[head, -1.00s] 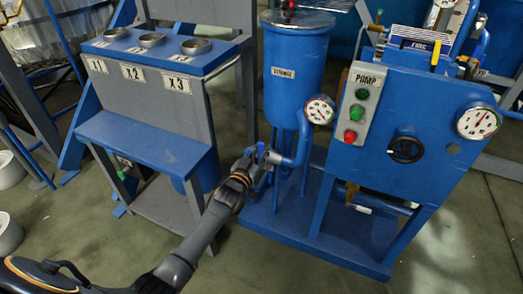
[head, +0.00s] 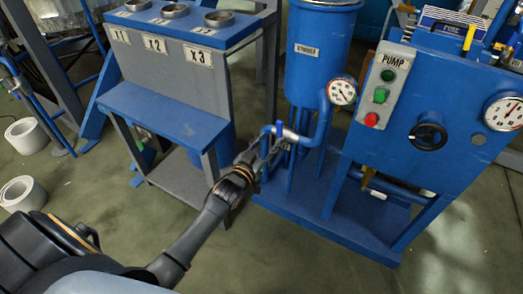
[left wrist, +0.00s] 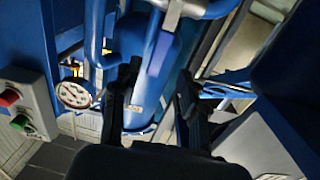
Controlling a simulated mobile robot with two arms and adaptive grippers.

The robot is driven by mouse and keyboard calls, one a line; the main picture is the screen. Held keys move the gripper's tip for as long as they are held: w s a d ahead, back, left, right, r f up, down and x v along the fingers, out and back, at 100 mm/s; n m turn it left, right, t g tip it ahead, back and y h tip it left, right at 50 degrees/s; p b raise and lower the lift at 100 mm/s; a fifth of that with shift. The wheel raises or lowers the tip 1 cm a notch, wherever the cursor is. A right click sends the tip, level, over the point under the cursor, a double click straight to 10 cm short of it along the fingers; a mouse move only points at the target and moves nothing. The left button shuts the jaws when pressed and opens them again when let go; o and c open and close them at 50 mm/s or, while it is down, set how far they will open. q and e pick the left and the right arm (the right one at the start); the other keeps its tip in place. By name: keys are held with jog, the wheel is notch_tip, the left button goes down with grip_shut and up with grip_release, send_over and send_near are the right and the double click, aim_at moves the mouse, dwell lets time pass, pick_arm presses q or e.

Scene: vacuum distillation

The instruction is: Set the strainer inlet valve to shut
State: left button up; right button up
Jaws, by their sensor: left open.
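The strainer (head: 318,55) is a tall blue tank with a label. A bent blue pipe with a gauge (head: 342,91) runs beside it. The inlet valve (head: 285,132) sits at the pipe's end, with a small grey body and a blue lever. In the left wrist view, the valve's grey body (left wrist: 174,10) is at the top and its blue lever (left wrist: 160,54) points down. My left gripper (head: 264,150) is just below and left of the valve; its open fingers (left wrist: 160,70) lie either side of the lever in the picture. I cannot tell whether they touch it. My right gripper is not in view.
A pump panel (head: 455,120) with buttons, a black knob (head: 428,136) and a gauge (head: 503,113) stands right of the strainer. A blue and grey stand (head: 165,115) with labels X1, X2, X3 and metal cups is on the left. Clear floor (head: 290,250) lies in front.

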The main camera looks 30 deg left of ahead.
pick_arm(q)
jog(key=shift+s+a, duration=0.1)
jog(key=shift+s, duration=2.3)
